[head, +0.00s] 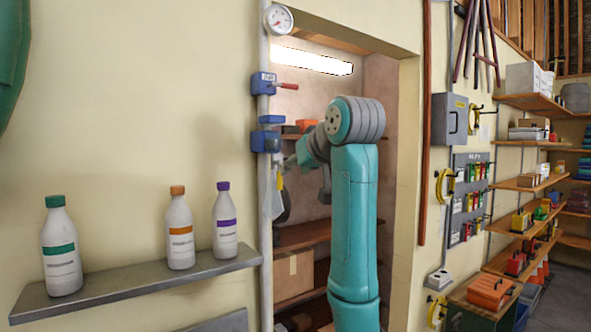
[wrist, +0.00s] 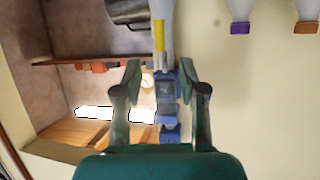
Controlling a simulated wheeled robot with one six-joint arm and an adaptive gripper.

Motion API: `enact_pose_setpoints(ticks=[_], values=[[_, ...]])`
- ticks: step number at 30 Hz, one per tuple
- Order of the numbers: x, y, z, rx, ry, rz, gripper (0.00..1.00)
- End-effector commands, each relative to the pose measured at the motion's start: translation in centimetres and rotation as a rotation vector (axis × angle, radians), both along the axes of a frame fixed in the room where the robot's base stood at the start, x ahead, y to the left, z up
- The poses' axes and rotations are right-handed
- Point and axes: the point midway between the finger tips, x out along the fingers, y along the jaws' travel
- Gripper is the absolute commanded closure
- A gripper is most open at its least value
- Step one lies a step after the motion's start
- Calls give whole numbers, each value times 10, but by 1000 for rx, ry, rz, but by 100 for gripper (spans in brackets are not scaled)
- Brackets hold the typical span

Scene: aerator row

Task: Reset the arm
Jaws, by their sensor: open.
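My teal arm stands in front of the recessed doorway in the head view, its forearm bent left toward the wall pipe. My gripper (wrist: 157,78) is open in the wrist view, its two fingers apart with nothing held. In the head view the pipe (head: 264,215) carries an upper blue valve with a red lever (head: 264,84) and lower blue fittings (head: 266,142).
A gauge (head: 278,19) tops the pipe. A metal wall shelf (head: 140,285) at left holds bottles with green (head: 61,250), orange (head: 179,230) and purple (head: 224,225) caps. The recess holds shelves with boxes (head: 293,275). A grey electrical box (head: 450,118) and loaded shelves stand right.

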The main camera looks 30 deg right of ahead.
Motion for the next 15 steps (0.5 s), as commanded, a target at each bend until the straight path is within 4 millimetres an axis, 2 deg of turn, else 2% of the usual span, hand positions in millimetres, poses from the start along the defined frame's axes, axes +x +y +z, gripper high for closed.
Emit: enact_pose_setpoints(ticks=[11, 13, 15], values=[[1, 0, -3, 1, 1, 1, 59], [5, 1, -11, 3, 1, 2, 59], [12, 1, -28, 8, 1, 3, 59]])
